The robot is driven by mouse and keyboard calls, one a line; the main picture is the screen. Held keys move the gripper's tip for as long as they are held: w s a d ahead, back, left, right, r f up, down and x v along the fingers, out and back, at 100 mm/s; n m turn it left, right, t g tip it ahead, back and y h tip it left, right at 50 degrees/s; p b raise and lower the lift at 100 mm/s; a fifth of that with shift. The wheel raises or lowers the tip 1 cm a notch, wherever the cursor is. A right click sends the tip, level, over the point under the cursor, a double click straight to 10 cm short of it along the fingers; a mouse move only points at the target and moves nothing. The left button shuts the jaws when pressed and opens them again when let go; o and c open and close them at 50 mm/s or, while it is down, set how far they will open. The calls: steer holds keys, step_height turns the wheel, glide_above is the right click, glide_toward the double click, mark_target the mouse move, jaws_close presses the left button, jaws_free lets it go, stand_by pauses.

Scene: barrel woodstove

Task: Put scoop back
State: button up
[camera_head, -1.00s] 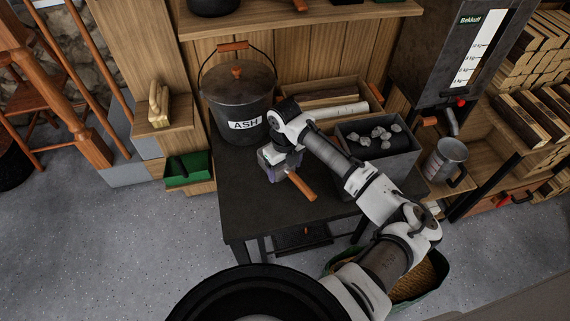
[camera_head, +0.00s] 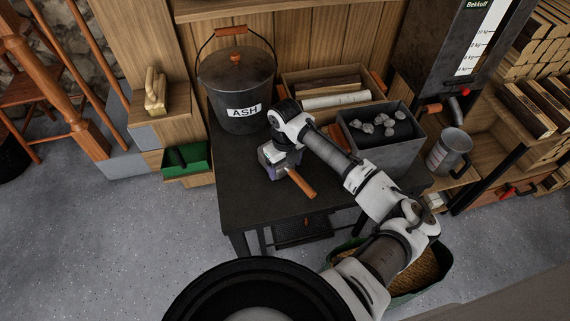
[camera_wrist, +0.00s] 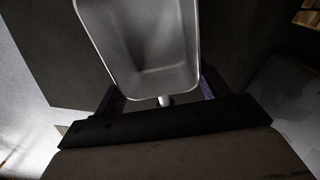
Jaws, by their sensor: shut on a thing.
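The scoop is a grey metal pan with a brown wooden handle (camera_head: 301,184); its handle points down and right in the head view. My gripper (camera_head: 278,158) is shut on the scoop, at the left part of the dark table (camera_head: 237,200). In the wrist view the scoop's open, empty pan (camera_wrist: 150,45) faces the camera, between the two fingers. I cannot tell whether the scoop touches the tabletop or hangs just above it.
A lidded ash bucket (camera_head: 240,85) stands behind at the left. A grey bin with pale lumps (camera_head: 385,154) and a wooden box (camera_head: 300,78) stand at the back right. A metal jug (camera_head: 449,152) is farther right. The table's front left is clear.

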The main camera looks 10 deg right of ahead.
steer(key=shift+f+b, duration=0.5)
steer(key=shift+f, duration=0.15)
steer(key=o, duration=1.2)
steer(key=shift+r, duration=0.1)
steer(key=shift+o, duration=0.2)
